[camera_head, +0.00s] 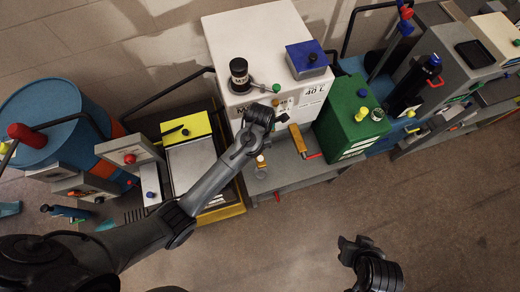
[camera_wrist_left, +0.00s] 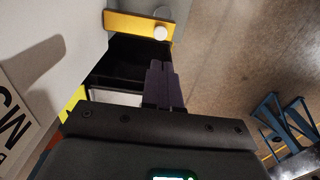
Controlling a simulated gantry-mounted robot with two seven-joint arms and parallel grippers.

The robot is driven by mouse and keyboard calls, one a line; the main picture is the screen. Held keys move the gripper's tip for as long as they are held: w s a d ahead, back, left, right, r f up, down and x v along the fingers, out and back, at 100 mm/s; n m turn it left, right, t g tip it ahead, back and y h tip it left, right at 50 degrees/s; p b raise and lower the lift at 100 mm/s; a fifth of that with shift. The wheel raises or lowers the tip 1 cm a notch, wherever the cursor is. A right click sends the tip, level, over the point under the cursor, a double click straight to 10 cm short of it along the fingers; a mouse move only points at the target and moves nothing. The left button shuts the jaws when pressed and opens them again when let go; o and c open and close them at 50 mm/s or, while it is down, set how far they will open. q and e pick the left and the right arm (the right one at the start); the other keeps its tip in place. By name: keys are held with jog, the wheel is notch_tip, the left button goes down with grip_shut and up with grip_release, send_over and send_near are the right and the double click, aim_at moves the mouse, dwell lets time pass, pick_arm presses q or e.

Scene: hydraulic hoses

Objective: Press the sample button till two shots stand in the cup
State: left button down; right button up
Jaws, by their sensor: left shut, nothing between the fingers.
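My left arm reaches across to the front of the white machine (camera_head: 237,40). My left gripper (camera_wrist_left: 160,66) is shut and empty, with its fingers together; in the head view its fingertips are hard to make out. A small pale round button or knob (camera_head: 260,158) shows just below my left wrist, above what looks like a small clear cup (camera_head: 262,172). The cup's contents are too small to tell. In the left wrist view a white round knob (camera_wrist_left: 160,32) sits at the end of a yellow bar, beyond and apart from my fingertips. My right gripper (camera_head: 357,246) is empty over the floor.
A yellow bar (camera_head: 298,140) with a red tip stands out from the machine's front. A green box (camera_head: 352,115) stands to its right and a yellow-edged tray (camera_head: 192,165) to its left. A blue drum (camera_head: 50,120) stands at far left. The floor in front is clear.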

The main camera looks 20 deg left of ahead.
aim_at(260, 159)
pick_arm(q)
notch_tip(260, 159, down, 13)
jog(key=shift+r+b, duration=0.2)
jog(key=shift+b, duration=0.1)
pick_arm(e)
jog(key=shift+f, duration=0.4)
jog(key=shift+r, duration=0.1)
